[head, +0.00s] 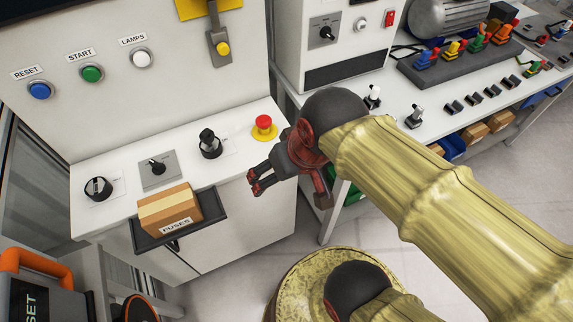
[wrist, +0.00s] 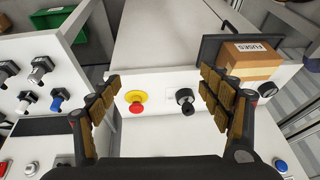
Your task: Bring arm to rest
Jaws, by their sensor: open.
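My gripper (head: 256,182) is at the end of my arm, which reaches in from the right in the head view. It is open and empty, in front of the white control desk (head: 240,205) and just below the red mushroom button (head: 264,124). In the wrist view my gripper (wrist: 160,82) has its two padded fingers spread wide. The red button on its yellow base (wrist: 137,99) and a black knob (wrist: 185,98) show between them. Nothing is held, and I see no contact between the fingers and the desk.
A FUSES box (head: 168,210) sits on a dark tray (head: 215,212) at the desk's front. Blue, green and white buttons line the panel (head: 150,85) behind. A workbench (head: 430,100) with small parts and bins stands to the right. Open floor (head: 400,265) shows below the workbench.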

